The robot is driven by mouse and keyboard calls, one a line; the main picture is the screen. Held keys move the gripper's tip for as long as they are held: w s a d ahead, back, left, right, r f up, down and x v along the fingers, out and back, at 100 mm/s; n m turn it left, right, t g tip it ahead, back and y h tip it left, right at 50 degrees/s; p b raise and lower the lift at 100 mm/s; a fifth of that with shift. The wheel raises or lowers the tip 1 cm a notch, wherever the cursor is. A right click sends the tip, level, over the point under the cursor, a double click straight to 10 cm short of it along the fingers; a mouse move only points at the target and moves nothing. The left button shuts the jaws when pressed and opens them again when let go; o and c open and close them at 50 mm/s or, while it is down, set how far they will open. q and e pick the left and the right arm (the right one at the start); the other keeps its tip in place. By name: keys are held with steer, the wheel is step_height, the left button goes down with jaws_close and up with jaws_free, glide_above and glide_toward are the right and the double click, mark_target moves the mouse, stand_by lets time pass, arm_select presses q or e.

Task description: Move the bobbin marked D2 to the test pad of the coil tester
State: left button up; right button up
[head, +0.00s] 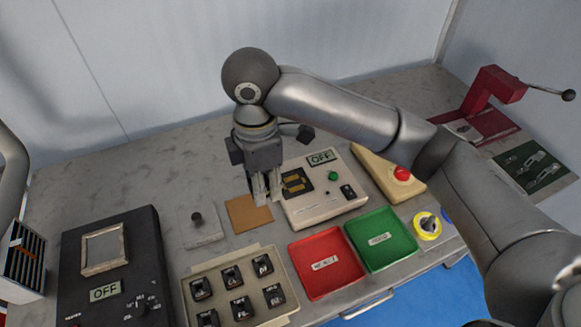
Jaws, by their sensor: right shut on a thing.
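My right gripper (265,190) points down between the brown square mat and the coil tester (325,207). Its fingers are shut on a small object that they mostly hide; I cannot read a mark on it. The tester is a beige box with an OFF display, a green button and a dark test pad (291,190) with gold contacts, just right of the fingers. A beige tray (222,267) at the front holds several black bobbins (232,276) with pale labels too small to read. Which one is D2 cannot be told. My left gripper is out of view.
A brown mat (248,214) lies left of the tester, beside a grey plate with a knob (198,221). A red tray (318,279) and green tray (392,245) stand in front. A black OFF box (82,287) is at left, a red lever press (492,90) at right.

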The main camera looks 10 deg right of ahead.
steer(key=w+d+f, duration=0.4)
steer(key=w+d, duration=0.2)
steer(key=p, duration=0.1)
glide_above(296, 182)
steer(key=f, duration=0.3)
steer(key=s+f, duration=0.1)
steer(key=shift+a+f, duration=0.25)
steer(key=shift+a, duration=0.05)
steer(key=shift+w+d+f, duration=0.15)
steer(key=shift+f, duration=0.05)
steer(key=f, duration=0.1)
steer(key=f+p, duration=0.1)
steer(key=f, duration=0.1)
steer(key=shift+w+d+f, duration=0.15)
steer(key=shift+w+d, duration=0.05)
steer(key=shift+w, duration=0.05)
steer(key=shift+f, duration=0.2)
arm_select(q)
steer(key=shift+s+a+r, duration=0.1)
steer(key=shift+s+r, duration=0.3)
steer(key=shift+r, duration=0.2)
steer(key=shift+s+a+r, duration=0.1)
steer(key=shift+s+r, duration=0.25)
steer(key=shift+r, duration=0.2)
arm_select(e)
steer(key=shift+f, duration=0.15)
steer(key=o, duration=0.9)
steer(key=shift+o, duration=0.2)
